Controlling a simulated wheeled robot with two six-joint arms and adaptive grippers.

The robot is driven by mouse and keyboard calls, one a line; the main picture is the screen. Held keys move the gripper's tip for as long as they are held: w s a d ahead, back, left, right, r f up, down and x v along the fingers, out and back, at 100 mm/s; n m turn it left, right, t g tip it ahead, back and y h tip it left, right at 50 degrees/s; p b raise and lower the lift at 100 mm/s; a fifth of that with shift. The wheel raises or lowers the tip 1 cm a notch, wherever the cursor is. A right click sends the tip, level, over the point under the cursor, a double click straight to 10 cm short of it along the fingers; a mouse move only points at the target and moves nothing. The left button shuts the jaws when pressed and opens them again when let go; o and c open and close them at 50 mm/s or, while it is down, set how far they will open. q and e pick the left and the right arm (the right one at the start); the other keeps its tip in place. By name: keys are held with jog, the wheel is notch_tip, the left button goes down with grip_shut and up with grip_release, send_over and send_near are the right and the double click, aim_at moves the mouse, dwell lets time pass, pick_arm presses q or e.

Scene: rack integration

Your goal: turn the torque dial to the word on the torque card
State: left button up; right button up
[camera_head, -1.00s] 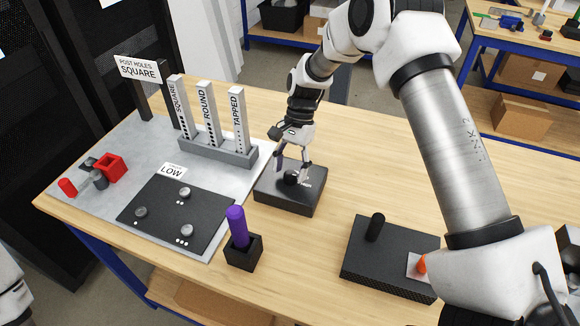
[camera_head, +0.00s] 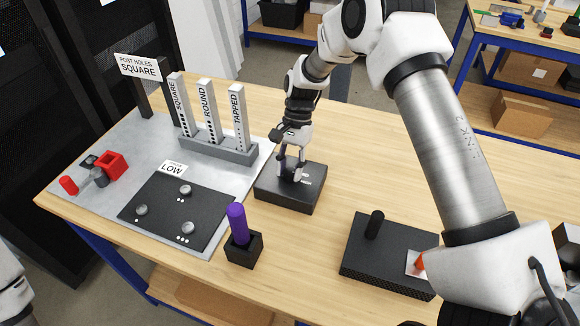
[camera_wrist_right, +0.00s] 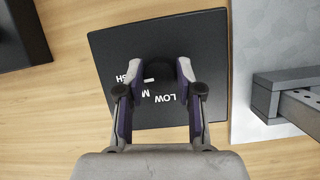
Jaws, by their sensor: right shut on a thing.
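The torque dial box (camera_head: 288,200) is a low black block on the table, and it also shows in the wrist view (camera_wrist_right: 112,50). Its dark round knob (camera_wrist_right: 163,71) stands between the fingers of my right gripper (camera_wrist_right: 161,76), which is shut on it from both sides. In the head view the right gripper (camera_head: 291,176) comes down on the box and hides most of the knob. White lettering beside the knob reads LOW, part of a word starting with M, and a word ending in SH or GH. A short white line lies near the M; the dial's pointing is unclear. The torque card (camera_head: 171,169) reads LOW. My left gripper is out of view.
A grey rack of posts (camera_head: 218,147) labelled SQUARE, ROUND and TAPPED stands behind left of the box. A purple-handled tool (camera_head: 237,222) stands in a black holder in front. A black block with a black peg (camera_head: 375,226) lies right. Bare table separates them.

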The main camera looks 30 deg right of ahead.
jog(key=n+g+h+p, duration=0.1)
jog(key=n, duration=0.2)
jog(key=shift+a+n, duration=0.1)
jog(key=shift+n, duration=0.2)
jog(key=n+h, duration=0.1)
jog(key=n, duration=0.1)
jog(key=n+h+p, duration=0.1)
jog(key=n, duration=0.1)
jog(key=shift+n+g, duration=0.3)
jog(key=n+h, duration=0.1)
jog(key=n, duration=0.3)
jog(key=shift+s+n+h+p, duration=0.1)
jog(key=shift+n+h+p, duration=0.2)
jog(key=shift+h, duration=0.1)
jog(key=shift+a+f+n+t+h+p, duration=0.15)
jog(key=shift+n+t+h, duration=0.15)
jog(key=shift+n, duration=0.8)
jog(key=shift+d+n+t+h+p, duration=0.15)
jog(key=shift+n+h, duration=0.25)
jog(key=shift+n, duration=0.7)
jog(key=o, duration=1.2)
jog(key=shift+a, duration=0.1)
jog(key=shift+c, duration=0.2)
jog(key=v, duration=1.2)
